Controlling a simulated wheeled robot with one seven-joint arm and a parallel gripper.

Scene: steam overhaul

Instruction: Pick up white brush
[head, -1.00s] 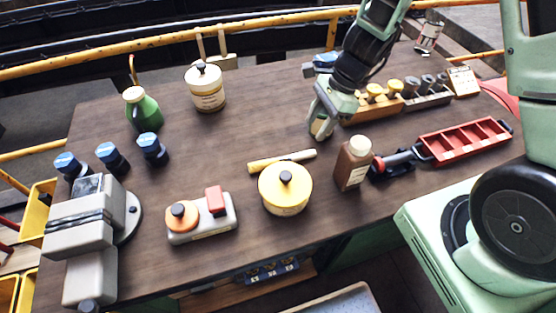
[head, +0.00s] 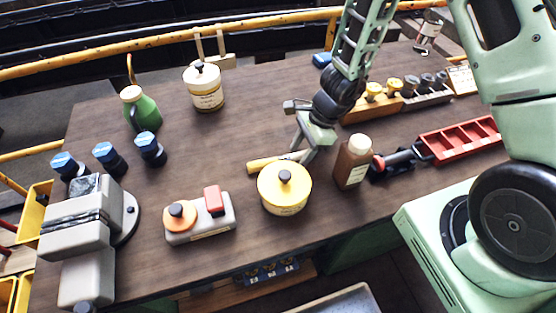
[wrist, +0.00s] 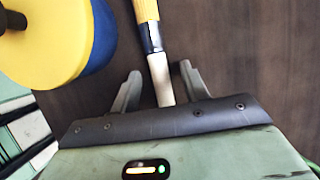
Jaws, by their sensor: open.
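The white brush has a yellow handle (head: 262,164), a metal collar and a white end; it lies flat on the brown workbench behind the yellow-lidded pot. In the wrist view its white end (wrist: 161,82) lies between the two fingers of my gripper (wrist: 159,70), with the collar and handle running up and away. My gripper (head: 303,152) is open, low over the white end in the head view, and partly hides it. A gap shows between each finger and the brush in the wrist view.
The yellow-lidded pot (head: 285,192) stands close in front of the brush, and at upper left in the wrist view (wrist: 40,50). A brown bottle (head: 351,163) stands just right of my gripper. The bench left of the handle is clear.

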